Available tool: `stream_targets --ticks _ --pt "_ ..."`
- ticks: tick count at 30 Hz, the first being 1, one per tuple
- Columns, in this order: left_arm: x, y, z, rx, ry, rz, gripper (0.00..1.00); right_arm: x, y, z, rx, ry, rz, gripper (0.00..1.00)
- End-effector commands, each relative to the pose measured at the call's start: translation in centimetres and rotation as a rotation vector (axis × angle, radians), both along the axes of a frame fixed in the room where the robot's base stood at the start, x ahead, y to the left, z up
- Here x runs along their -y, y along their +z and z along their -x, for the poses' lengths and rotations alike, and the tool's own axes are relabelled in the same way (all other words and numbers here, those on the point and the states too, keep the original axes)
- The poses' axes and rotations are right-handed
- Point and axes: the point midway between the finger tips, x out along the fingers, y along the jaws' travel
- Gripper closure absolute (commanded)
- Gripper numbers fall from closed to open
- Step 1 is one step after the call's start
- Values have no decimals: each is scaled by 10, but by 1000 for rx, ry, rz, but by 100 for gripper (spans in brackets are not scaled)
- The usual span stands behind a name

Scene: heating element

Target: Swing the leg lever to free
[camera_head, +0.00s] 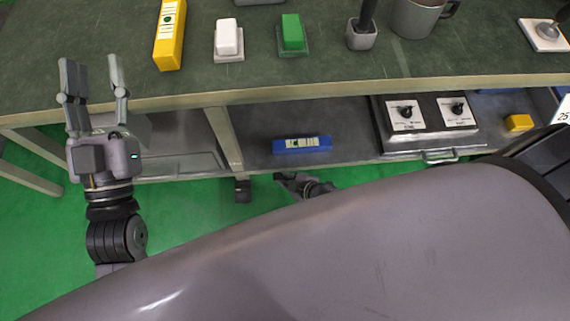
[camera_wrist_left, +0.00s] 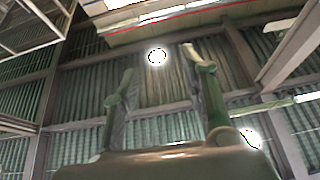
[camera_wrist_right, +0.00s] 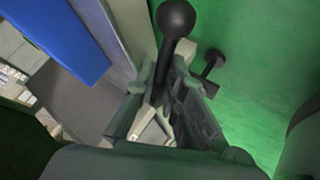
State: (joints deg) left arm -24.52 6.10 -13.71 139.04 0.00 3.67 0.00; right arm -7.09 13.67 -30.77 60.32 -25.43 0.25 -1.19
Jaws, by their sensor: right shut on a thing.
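The leg lever, a dark rod with a black ball knob (camera_wrist_right: 176,18), shows in the right wrist view. My right gripper (camera_wrist_right: 166,98) is shut on the lever's rod, and the ball sticks out beyond the fingertips. In the head view my right gripper (camera_head: 287,179) shows only partly, low under the table beside a table leg; my own arm hides much of it, and I cannot make out the lever there. My left gripper (camera_head: 92,75) is open and empty, pointing up near the table's left front edge. Its two fingers are spread apart in the left wrist view (camera_wrist_left: 160,75).
The green table top (camera_head: 330,80) holds a yellow button bar (camera_head: 170,35), a white switch (camera_head: 229,38), a green switch (camera_head: 292,32) and a mug (camera_head: 415,18). The lower shelf (camera_head: 345,130) holds a blue block (camera_head: 302,144) and a hotplate (camera_head: 432,138). A small black knob (camera_wrist_right: 213,62) is near the lever.

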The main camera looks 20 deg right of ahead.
Motion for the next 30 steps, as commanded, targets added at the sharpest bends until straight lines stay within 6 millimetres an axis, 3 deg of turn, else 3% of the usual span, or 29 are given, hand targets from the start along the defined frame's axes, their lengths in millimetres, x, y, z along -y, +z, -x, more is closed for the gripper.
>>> stream_targets --ticks 6,12,29,30 --pt "-2 -36 -14 -217 13 -60 60 2 2 2 -22 -2 61 100" --pt "-4 -59 -17 -335 20 -92 60 2 1 2 -31 -2 93 100" --pt "-5 -70 -18 -389 23 -106 60 3 0 2 -35 -2 108 100" --pt "-5 -70 -18 -389 23 -106 60 3 0 2 -35 -2 108 89"
